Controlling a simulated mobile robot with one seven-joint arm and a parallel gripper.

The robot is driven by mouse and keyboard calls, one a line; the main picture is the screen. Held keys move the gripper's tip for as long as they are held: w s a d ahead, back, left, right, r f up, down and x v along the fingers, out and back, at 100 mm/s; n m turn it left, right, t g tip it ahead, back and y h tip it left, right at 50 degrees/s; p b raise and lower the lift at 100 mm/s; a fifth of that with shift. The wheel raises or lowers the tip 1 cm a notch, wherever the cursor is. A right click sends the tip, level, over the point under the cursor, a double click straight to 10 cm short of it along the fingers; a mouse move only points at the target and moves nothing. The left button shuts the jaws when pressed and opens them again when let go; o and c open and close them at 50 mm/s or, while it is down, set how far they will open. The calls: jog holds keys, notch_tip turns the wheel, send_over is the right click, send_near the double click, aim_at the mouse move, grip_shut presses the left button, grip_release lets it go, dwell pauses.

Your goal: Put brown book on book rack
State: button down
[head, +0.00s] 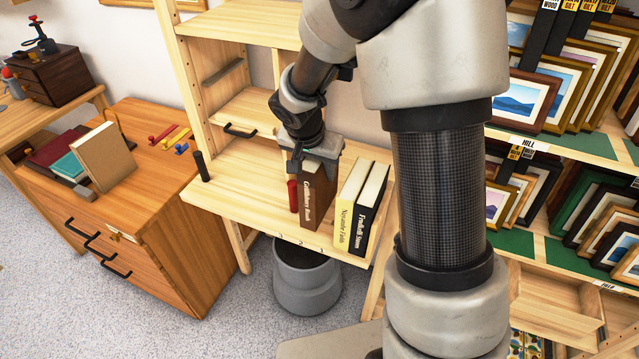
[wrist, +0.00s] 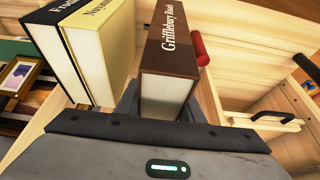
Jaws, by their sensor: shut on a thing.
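The brown book (head: 317,199) stands upright on the wooden shelf board, its spine lettering facing the front. It also shows in the wrist view (wrist: 172,60). My gripper (head: 312,160) is above it and shut on its upper part; the fingers are partly hidden by the book and the gripper body. To its right on the same board stand a yellow book (head: 346,205) and a black book (head: 371,215), with a gap between them and the brown book. The book rack (head: 245,195) is the light wooden unit with this board.
A red cylinder (head: 293,195) stands just left of the brown book, and a black post (head: 201,166) at the board's left. A wooden cabinet (head: 160,215) with several books is at left. A grey bin (head: 306,280) sits below. Framed prints (head: 530,95) fill racks at right.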

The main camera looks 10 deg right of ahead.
aim_at(313, 161)
jog(key=shift+f+b, duration=0.3)
jog(key=shift+f, duration=1.6)
jog(key=c, duration=1.2)
grip_release()
jog(key=p+v, duration=0.1)
jog(key=v, duration=1)
jog(key=shift+r, duration=0.4)
jog(key=s+d+r+n+t+y, duration=0.1)
jog(key=s+r+n, duration=0.2)
jog(key=s+r, duration=0.3)
jog(key=s+d+r+n+y, duration=0.1)
jog(key=s+r+n, duration=0.3)
jog(key=s, duration=1.1)
notch_tip(313, 161, up, 3)
jog(key=shift+s+d+t+y, duration=0.25)
jog(key=shift+d+t+y, duration=0.05)
jog(key=shift+t+y, duration=0.1)
